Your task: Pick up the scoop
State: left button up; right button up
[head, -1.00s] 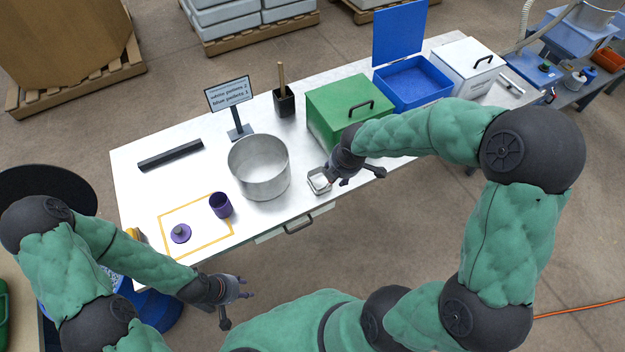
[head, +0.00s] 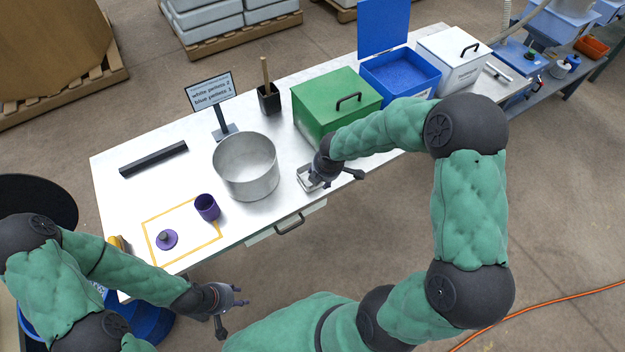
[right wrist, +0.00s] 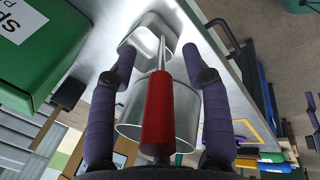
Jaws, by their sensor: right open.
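The scoop (head: 306,184) lies at the front edge of the white table, partly hidden by my right gripper in the head view. In the right wrist view it has a square metal bowl (right wrist: 150,38) and a red handle (right wrist: 158,112). My right gripper (head: 338,178) is over the handle. The right wrist view shows its two fingers (right wrist: 172,62) spread, one on each side of the handle, with gaps to both. My left gripper (head: 232,315) is open and empty in front of the table, away from the scoop.
A steel pot (head: 246,170) stands left of the scoop, and a green box (head: 330,100) stands behind it. A drawer handle (head: 290,224) sticks out below the table's front edge.

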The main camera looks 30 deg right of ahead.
grip_shut()
jog(key=shift+r, duration=0.15)
